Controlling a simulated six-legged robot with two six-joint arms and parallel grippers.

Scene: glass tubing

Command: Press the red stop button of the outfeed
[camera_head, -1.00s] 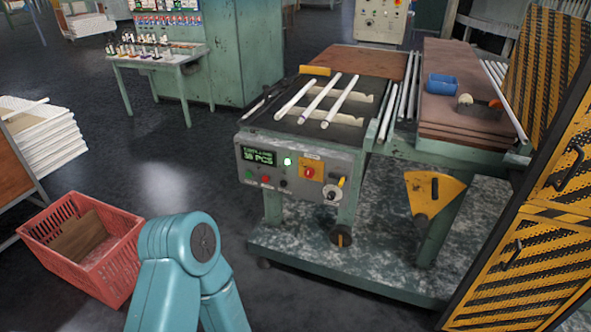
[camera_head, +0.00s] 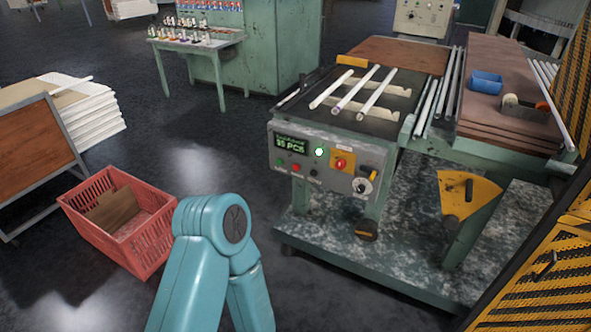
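The outfeed machine has a grey control panel (camera_head: 325,185) on its front, facing me. The red stop button (camera_head: 340,164) sits on a yellow plate at the panel's upper right and is unobstructed. A lit green lamp (camera_head: 319,152) and a green-lettered display (camera_head: 292,143), reading about 35 PCS, are left of it. A smaller red button (camera_head: 295,167) is lower on the panel. A teal jointed link of mine stands at the bottom, left of the machine and apart from the panel. Neither gripper shows in the picture.
A red crate (camera_head: 150,245) with cardboard stands on the floor at left. White tubes (camera_head: 355,92) lie on the outfeed top. A yellow bracket (camera_head: 468,192) and a striped guard (camera_head: 535,275) are at right. Dark floor is clear behind the crate.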

